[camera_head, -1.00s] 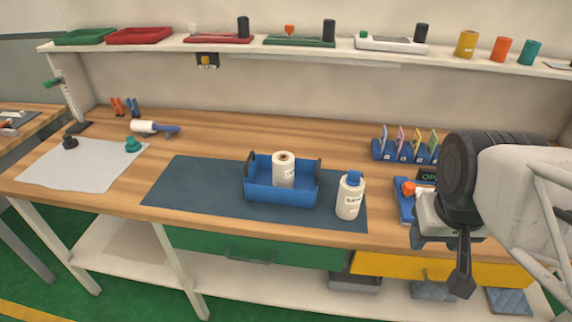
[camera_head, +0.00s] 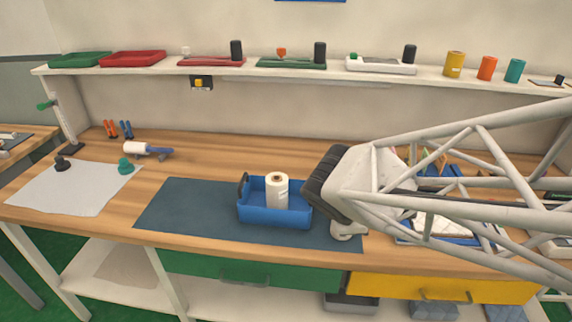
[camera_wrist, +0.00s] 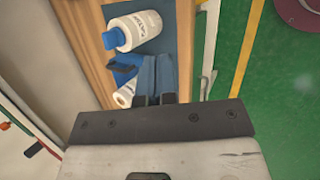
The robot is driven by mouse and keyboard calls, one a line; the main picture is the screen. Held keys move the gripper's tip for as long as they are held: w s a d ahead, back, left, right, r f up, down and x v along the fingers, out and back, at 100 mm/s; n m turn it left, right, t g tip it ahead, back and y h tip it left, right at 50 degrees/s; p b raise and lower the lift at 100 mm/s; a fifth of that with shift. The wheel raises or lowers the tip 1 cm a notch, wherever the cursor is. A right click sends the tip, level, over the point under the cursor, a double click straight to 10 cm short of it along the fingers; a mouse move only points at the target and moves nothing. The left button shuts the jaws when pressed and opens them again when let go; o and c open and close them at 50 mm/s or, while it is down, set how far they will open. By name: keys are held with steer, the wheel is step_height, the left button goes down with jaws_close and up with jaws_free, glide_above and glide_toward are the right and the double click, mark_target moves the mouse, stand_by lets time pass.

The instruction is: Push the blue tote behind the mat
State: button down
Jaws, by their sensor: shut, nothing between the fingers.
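The blue tote (camera_head: 270,216) stands upright on the dark blue mat (camera_head: 185,212), right of the mat's middle, with a white roll (camera_head: 277,190) upright inside. My gripper (camera_head: 328,180) is at the tote's right end in the head view; its fingertips are hidden there. In the wrist view my gripper (camera_wrist: 155,99) is shut and empty, its tips close to the blue tote (camera_wrist: 158,76); I cannot tell whether they touch. A white bottle with a blue cap (camera_wrist: 137,32) lies in the wrist view beyond the tote. In the head view my gripper mostly hides it.
The wooden table (camera_head: 215,160) is clear behind the mat. A white sheet with dark and teal knobs (camera_head: 75,190) lies at the left, and a white roll on a blue handle (camera_head: 137,149) lies behind it. Blue trays (camera_head: 455,190) are partly hidden behind my arm at right.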

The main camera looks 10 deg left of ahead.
mark_target(267, 211)
steer(key=w+a+f+n+t+y, duration=0.1)
steer(key=a+f+n, duration=0.2)
steer(key=a+n, duration=0.6)
steer(key=w+a+f+n+t+y, duration=0.1)
steer(key=a+f+n, duration=0.3)
steer(key=a+n, duration=0.5)
steer(key=a+t+y, duration=0.1)
steer(key=a, duration=0.3)
steer(key=shift+w+f, duration=0.15)
steer(key=shift+w, duration=0.05)
steer(key=shift+w+f, duration=0.1)
steer(key=x, duration=1)
steer(key=shift+w+a, duration=0.1)
steer(key=shift+w, duration=1.15)
steer(key=shift+w+r, duration=0.2)
steer(key=shift+w, duration=0.65)
steer(key=shift+w, duration=0.1)
